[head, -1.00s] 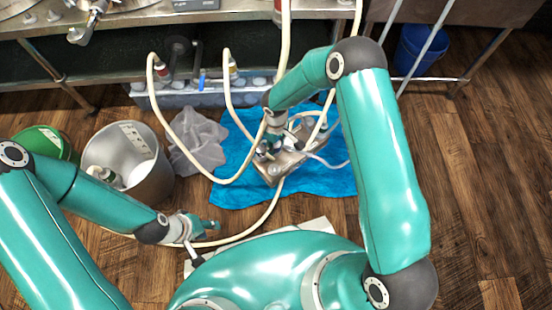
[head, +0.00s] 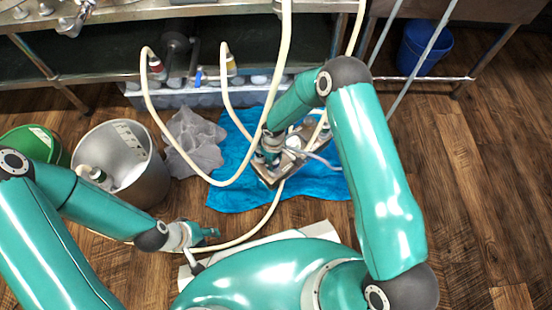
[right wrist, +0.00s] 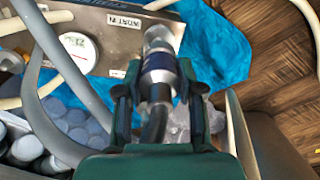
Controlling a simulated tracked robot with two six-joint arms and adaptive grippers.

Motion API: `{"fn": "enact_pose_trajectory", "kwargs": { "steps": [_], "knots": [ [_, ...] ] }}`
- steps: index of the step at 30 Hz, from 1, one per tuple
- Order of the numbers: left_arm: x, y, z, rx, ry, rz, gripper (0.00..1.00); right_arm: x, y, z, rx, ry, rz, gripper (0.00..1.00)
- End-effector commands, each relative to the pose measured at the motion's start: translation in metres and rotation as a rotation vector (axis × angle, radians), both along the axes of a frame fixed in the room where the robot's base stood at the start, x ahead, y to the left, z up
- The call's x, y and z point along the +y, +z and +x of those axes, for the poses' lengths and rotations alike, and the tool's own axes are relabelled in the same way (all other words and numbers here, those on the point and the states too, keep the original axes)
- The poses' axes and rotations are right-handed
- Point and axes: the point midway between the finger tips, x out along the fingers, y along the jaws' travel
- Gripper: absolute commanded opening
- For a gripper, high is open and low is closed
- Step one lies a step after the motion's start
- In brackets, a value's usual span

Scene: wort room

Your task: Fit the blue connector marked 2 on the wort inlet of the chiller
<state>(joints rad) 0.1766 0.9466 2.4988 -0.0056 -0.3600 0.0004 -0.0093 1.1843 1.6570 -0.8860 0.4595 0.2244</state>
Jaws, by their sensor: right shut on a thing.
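The chiller (head: 262,175) is a silver metal block on the blue cloth, partly covered by my right gripper. In the right wrist view the chiller (right wrist: 112,55) shows a round gauge and a label reading WORT IN. My right gripper (right wrist: 155,92) is shut on a metal connector with a blue band (right wrist: 158,76). The connector's silver end points at the chiller's edge beside that label. I cannot tell whether it touches the inlet, and no number 2 is readable. It also shows in the head view that my right gripper (head: 270,155) is over the chiller's left part. My left gripper (head: 208,240) is low over the floor, its opening unclear.
Pale hoses (head: 152,120) loop from the bench to the chiller area. A steel pot (head: 150,185), a green bucket (head: 50,143) and a grey crumpled bag (head: 195,140) stand left of the blue cloth (head: 230,195). A grey hose (right wrist: 45,50) crosses the wrist view.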

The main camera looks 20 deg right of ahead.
Motion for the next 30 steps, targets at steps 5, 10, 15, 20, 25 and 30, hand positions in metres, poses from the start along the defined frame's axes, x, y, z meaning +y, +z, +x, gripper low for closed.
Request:
{"fn": "enact_pose_trajectory", "kwargs": {
  "steps": [5,10,15,20,25,30],
  "knots": [
    [0.0000,-0.0094,-0.0001,0.000,0.000,0.000,0.40,-0.0001,-0.0084,0.0004,-0.001,0.000,0.000,0.00],
    [0.0000,-0.0091,-0.0001,0.000,0.000,0.000,0.40,-0.0001,-0.0081,0.0003,-0.001,0.000,0.000,0.00],
    [0.0000,-0.0089,0.0000,0.000,0.000,0.000,0.40,-0.0003,-0.0080,0.0002,-0.001,0.000,0.000,0.00],
    [0.0000,-0.0105,0.0000,0.000,0.000,0.000,0.40,-0.0005,-0.0085,0.0006,-0.001,-0.001,0.000,0.00],
    [0.0000,-0.0133,0.0000,0.000,0.000,0.000,0.40,-0.0008,-0.0087,0.0013,-0.001,0.000,0.000,0.00],
    [0.0000,-0.0135,0.0000,0.000,0.000,0.000,0.40,-0.0008,-0.0081,0.0014,-0.001,-0.001,0.001,0.00]
  ]
}}
